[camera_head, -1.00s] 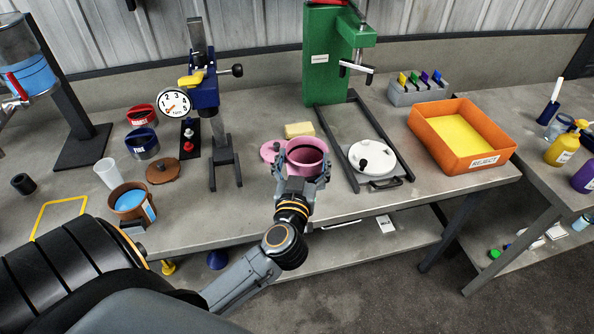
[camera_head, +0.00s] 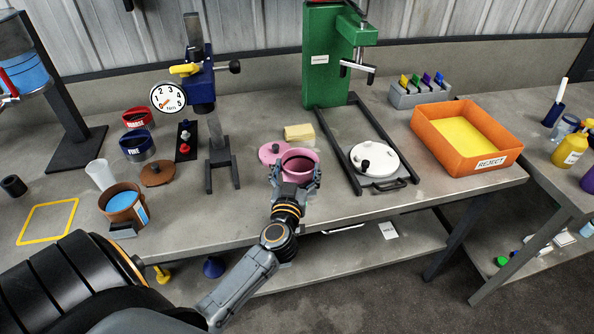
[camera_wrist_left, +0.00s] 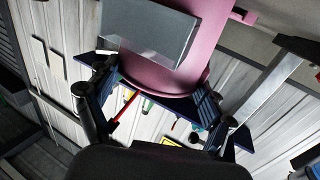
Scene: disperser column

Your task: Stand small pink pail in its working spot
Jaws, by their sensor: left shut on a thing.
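The small pink pail (camera_head: 299,164) is upright in my left gripper (camera_head: 292,180), above the front part of the bench. The gripper is shut on the pail's near side. In the left wrist view the pail (camera_wrist_left: 175,75) fills the upper middle, with a grey rectangular plate on its side and the fingers of my left gripper (camera_wrist_left: 155,110) on both sides of it. A pink lid (camera_head: 272,152) with a dark knob lies on the bench just behind the pail. Whether the pail touches the bench cannot be told. My right gripper is out of view.
A blue disperser column with a dial (camera_head: 168,97) stands left of the pail. A green press (camera_head: 326,70) with a rail frame and white lid (camera_head: 376,160) is to the right. A yellow sponge (camera_head: 299,132) lies behind. A brown pail (camera_head: 121,205), yellow square outline (camera_head: 47,222) and orange reject tray (camera_head: 465,135) are around.

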